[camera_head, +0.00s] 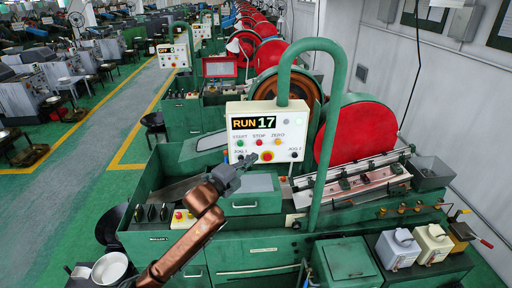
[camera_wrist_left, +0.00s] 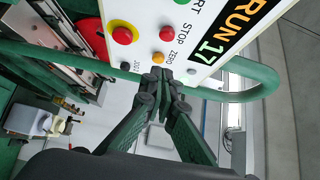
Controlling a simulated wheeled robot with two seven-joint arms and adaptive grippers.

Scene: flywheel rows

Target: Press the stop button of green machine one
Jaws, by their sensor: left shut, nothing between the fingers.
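The green machine (camera_head: 150,215) in front carries a white control panel (camera_head: 240,112) whose display reads RUN 17. The red stop button (camera_head: 259,143) sits between the green start button (camera_head: 240,143) and the yellow zero button (camera_head: 277,143). A larger red button on a yellow ring (camera_head: 267,156) is below. In the left wrist view the panel appears turned, with the stop button (camera_wrist_left: 166,34) clear of the fingers. My left gripper (camera_head: 252,159) is shut and empty in front of the panel's lower part. Its tips (camera_wrist_left: 160,75) appear close to the zero button (camera_wrist_left: 158,58); contact cannot be told.
A green tube post (camera_head: 333,110) arches over the panel and comes down at its right. Red flywheels (camera_head: 352,130) stand behind. Small boxes (camera_head: 397,248) sit at the front right. A green floor aisle (camera_head: 90,165) lies open at the left.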

